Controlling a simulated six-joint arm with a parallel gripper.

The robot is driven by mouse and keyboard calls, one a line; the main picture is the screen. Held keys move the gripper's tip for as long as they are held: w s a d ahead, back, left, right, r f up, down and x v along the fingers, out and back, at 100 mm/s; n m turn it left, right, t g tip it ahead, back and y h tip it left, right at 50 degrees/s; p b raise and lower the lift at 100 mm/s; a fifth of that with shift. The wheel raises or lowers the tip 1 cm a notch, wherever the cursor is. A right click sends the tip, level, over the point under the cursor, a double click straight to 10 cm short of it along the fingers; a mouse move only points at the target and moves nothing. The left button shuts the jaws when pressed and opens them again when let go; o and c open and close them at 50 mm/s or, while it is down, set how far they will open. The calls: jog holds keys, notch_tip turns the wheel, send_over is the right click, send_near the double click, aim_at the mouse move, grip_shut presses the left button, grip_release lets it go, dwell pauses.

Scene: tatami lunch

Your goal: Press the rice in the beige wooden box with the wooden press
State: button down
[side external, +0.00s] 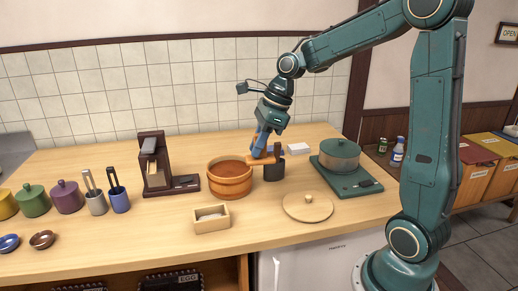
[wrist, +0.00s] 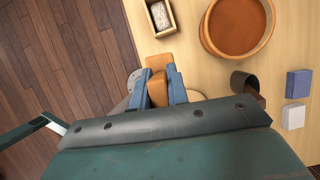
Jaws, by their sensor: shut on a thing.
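The beige wooden box (side external: 212,226) sits near the front of the counter with white rice (side external: 210,215) in it. It also shows at the top of the wrist view (wrist: 164,34), where the rice (wrist: 159,14) is uncovered. My gripper (side external: 261,146) is shut on the wooden press (side external: 262,160), an orange-brown block. In the wrist view the press (wrist: 159,62) sticks out beyond my blue fingers (wrist: 158,92), apart from the box in the picture.
A round wooden tub (side external: 231,188) stands behind and right of the box, close to the press. The dark cup (side external: 274,174) is beside it. A round wooden lid (side external: 307,207) lies at the right front. A green pot (side external: 339,154) stands farther right.

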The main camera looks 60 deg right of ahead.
jog(key=c, duration=1.9)
grip_release()
grip_shut()
jog(key=shift+w+a+f, duration=0.2)
jog(key=shift+w+f, duration=0.1)
jog(key=shift+w, duration=0.1)
jog(key=w+a+f+n, duration=0.1)
jog(key=w+a+f, duration=0.7)
jog(key=w+f, duration=0.1)
jog(key=shift+w+a+f+g, duration=0.2)
jog(key=shift+w+g, duration=0.1)
jog(key=shift+w, duration=0.2)
jog(key=shift+f, duration=0.15)
jog(key=shift+f, duration=1.75)
jog(key=shift+f, duration=1.55)
